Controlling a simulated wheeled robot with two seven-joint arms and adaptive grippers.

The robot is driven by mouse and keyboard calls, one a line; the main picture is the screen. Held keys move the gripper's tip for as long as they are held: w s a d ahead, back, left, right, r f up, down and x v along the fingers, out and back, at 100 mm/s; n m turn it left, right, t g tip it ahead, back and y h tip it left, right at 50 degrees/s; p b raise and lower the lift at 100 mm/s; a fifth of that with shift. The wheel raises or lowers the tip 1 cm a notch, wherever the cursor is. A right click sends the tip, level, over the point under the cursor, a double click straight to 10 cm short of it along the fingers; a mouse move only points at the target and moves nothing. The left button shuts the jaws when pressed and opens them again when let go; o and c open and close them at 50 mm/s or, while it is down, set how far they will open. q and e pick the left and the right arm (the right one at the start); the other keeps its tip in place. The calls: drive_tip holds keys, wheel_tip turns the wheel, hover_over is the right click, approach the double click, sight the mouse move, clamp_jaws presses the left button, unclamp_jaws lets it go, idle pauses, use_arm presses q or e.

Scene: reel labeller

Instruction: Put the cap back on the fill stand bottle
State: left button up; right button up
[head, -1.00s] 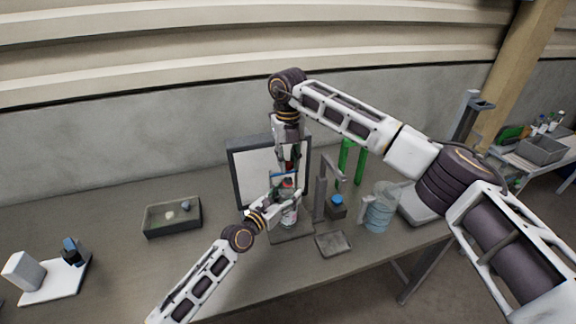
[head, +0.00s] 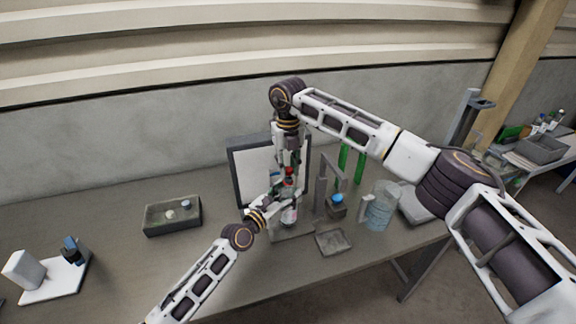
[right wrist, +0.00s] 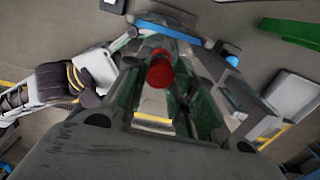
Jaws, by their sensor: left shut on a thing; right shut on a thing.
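The red cap (right wrist: 160,73) shows between the fingers of my right gripper (right wrist: 160,85) in the right wrist view. In the head view my right gripper (head: 288,172) points down, shut on the cap (head: 289,170). The fill stand bottle (head: 289,215), pale with a reddish label, stands upright below it on the stand base (head: 292,235). My left gripper (head: 283,198) comes in from the left and is shut on the bottle's upper part. The bottle's mouth is hidden by the grippers, so I cannot tell whether cap and bottle touch.
A framed white panel (head: 236,160) stands behind the grippers. A grey post with an arm (head: 321,190), a blue-capped container (head: 337,205), a small tray (head: 333,242) and a clear bluish jar (head: 381,208) are to the right.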

drive_tip(key=shift+f, duration=0.15)
drive_tip(key=shift+f, duration=0.7)
drive_tip(key=shift+f, duration=0.6)
idle(0.7)
drive_tip(key=m, duration=0.5)
drive_tip(key=shift+m, duration=0.4)
drive_tip(key=m, duration=1.6)
drive_tip(key=shift+m, duration=0.4)
drive_tip(key=shift+w+m, duration=0.1)
drive_tip(key=shift+m, duration=1.6)
